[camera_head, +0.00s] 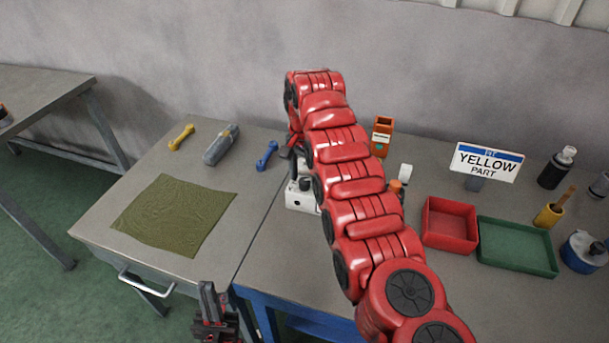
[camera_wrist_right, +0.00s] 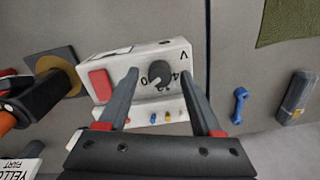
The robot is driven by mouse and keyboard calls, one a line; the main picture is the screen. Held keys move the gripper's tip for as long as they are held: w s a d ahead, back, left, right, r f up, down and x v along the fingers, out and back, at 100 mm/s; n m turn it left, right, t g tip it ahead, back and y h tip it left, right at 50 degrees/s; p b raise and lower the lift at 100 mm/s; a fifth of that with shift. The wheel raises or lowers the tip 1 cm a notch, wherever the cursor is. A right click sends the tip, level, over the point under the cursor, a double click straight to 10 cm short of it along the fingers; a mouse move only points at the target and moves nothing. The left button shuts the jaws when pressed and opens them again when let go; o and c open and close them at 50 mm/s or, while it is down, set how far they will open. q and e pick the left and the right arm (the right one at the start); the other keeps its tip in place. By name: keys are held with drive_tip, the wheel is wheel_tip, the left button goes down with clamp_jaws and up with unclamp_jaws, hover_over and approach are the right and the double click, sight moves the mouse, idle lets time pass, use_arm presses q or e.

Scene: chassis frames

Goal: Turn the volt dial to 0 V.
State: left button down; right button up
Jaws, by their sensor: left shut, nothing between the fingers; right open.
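The volt dial (camera_wrist_right: 160,72) is a dark round knob on a white box with printed figures and a V beside it. I cannot make out where its pointer stands. The white box (camera_head: 299,200) stands on the bench in the head view, partly hidden by my right arm; its dial is not clear there. My right gripper (camera_wrist_right: 159,76) is open, its fingertips on either side of the dial with gaps visible; whether they reach its depth is unclear. My right gripper (camera_head: 294,150) is above the box in the head view. My left gripper (camera_head: 214,312) is shut and empty, low before the bench edge.
The box also has a red button (camera_wrist_right: 100,84) and small coloured terminals. A red tray (camera_head: 449,224), a green tray (camera_head: 517,248) and a yellow part sign (camera_head: 486,161) are to the right. A blue wrench-like tool (camera_head: 267,156) and an olive cloth (camera_head: 172,214) lie left.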

sight(305, 180)
drive_tip(key=shift+r, duration=0.8)
wheel_tip(305, 180, up, 16)
drive_tip(key=p, duration=1.5)
drive_tip(key=shift+f, duration=0.1)
